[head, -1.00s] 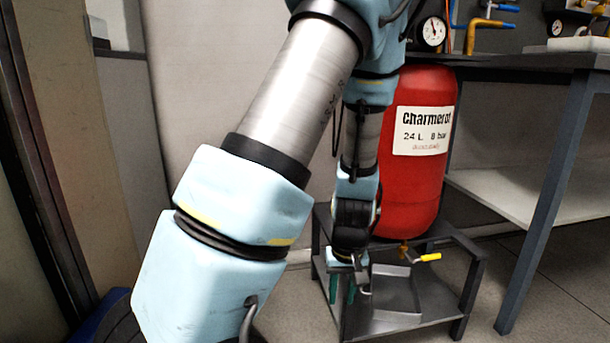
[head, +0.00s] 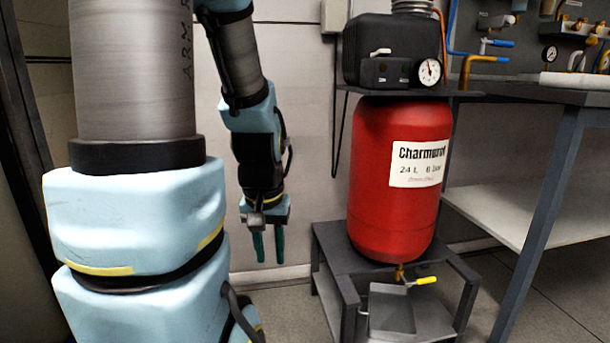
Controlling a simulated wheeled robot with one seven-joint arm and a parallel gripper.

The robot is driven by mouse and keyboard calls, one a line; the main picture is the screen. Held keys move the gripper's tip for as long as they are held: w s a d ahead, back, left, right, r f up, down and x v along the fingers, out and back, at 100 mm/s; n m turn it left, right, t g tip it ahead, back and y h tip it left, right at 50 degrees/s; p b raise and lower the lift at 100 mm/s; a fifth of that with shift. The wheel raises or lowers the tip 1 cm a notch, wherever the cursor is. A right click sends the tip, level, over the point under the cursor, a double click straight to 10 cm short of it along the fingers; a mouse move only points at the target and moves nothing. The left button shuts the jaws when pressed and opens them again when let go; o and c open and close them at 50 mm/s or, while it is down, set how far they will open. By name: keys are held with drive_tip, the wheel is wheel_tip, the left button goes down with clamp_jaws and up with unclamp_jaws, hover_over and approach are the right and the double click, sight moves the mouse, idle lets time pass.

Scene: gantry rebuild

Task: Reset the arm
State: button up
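My arm stands at the left of the head view, its large lower links in front and its forearm hanging down behind them. My gripper (head: 269,258) points down at the end of the forearm, left of the red tank and its stand. Its two teal fingers are apart with a gap between them, and nothing shows in the gap. The fingers hang in front of the pale wall and touch nothing that I can see. The lower part of my arm hides what lies behind it.
A red tank (head: 395,215) with a black compressor head (head: 385,70) rests on a dark metal stand (head: 335,245). Below it are a yellow-handled drain valve (head: 424,281) and a grey tray (head: 391,309). A workbench (head: 570,97) with gauges and pipes above stands at right.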

wheel_tip(320, 180, up, 34)
drive_tip(key=p, duration=3.2)
drive_tip(key=shift+p, duration=0.3)
drive_tip(key=shift+f, duration=0.1)
